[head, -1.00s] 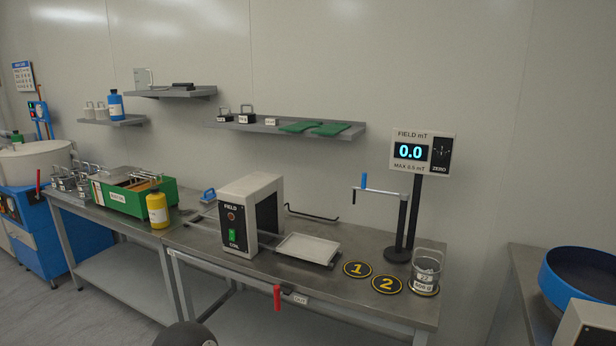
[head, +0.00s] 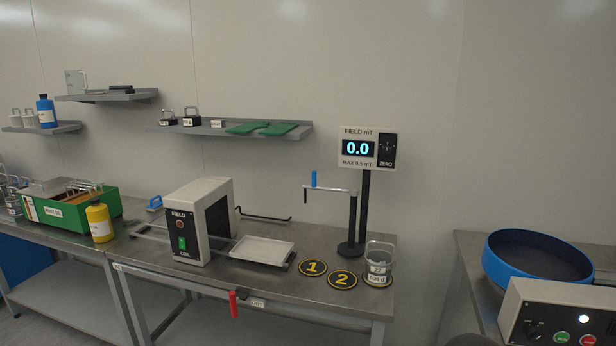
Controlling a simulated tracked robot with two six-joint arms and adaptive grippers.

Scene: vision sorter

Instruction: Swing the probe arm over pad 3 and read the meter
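The probe arm (head: 333,190) is a thin horizontal bar on a black post. It points left from the post, with a blue handle (head: 313,179) near its free end. The field meter (head: 367,148) stands on a taller black pole behind it and reads 0.0, with "MAX 0.5 mT" below. Pad 1 (head: 313,267) and pad 2 (head: 342,280) are black discs with yellow rims and numbers, both bare. A metal-handled clear pot (head: 378,268) with a label stands right of pad 2 on a disc whose number is hidden. Neither gripper is in view.
A grey coil box (head: 198,220) with a white tray (head: 262,250) beside it stands left of the pads. A red handle (head: 233,303) hangs at the bench front. A blue round pan (head: 537,258) and control box (head: 560,315) are on the right bench.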

